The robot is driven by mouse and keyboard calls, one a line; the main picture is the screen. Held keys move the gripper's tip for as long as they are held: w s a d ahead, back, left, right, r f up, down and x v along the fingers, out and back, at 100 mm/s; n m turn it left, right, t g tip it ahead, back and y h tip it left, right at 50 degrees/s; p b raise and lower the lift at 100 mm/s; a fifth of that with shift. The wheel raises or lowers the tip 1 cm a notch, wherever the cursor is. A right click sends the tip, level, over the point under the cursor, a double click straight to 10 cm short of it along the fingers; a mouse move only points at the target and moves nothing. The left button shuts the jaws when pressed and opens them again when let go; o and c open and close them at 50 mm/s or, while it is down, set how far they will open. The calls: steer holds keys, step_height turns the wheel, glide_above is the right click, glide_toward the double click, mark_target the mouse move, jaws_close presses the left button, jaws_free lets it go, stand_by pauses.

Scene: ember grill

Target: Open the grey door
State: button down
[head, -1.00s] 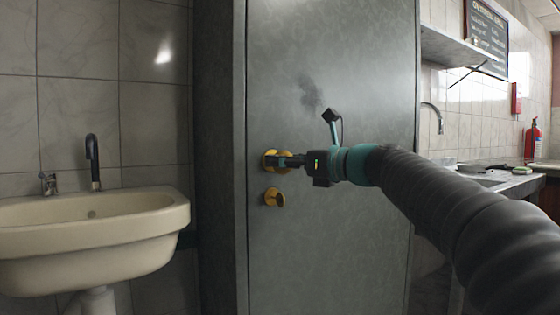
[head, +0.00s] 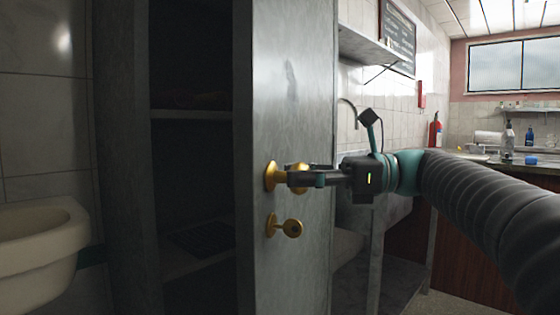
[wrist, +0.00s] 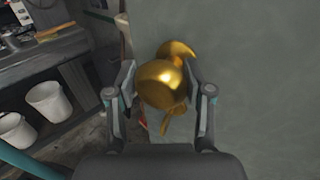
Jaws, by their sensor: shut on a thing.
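The grey door (head: 290,85) stands partly open, swung out from its frame, with a dark shelved interior (head: 190,170) showing to its left. A gold round knob (head: 271,176) sits on the door, and a gold keyhole piece (head: 287,227) is below it. My gripper (head: 297,177) reaches in from the right and is shut on the knob. In the wrist view the gold knob (wrist: 167,84) lies between my two fingers (wrist: 163,88), with the grey door surface (wrist: 250,60) behind it. The knob's far side is partly hidden by my fingers in the head view.
A cream sink (head: 40,245) is at the left, near the cabinet frame. Right of the door are a wall shelf (head: 370,50), a red fire extinguisher (head: 435,132) and a counter with bottles (head: 508,138). White buckets (wrist: 48,100) show in the wrist view.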

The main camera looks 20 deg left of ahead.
steer(key=shift+v, duration=0.9)
steer(key=shift+c, duration=2.3)
jaws_free()
steer(key=shift+d, duration=0.1)
steer(key=shift+g, duration=0.3)
steer(key=v, duration=0.7)
steer(key=shift+d, duration=0.2)
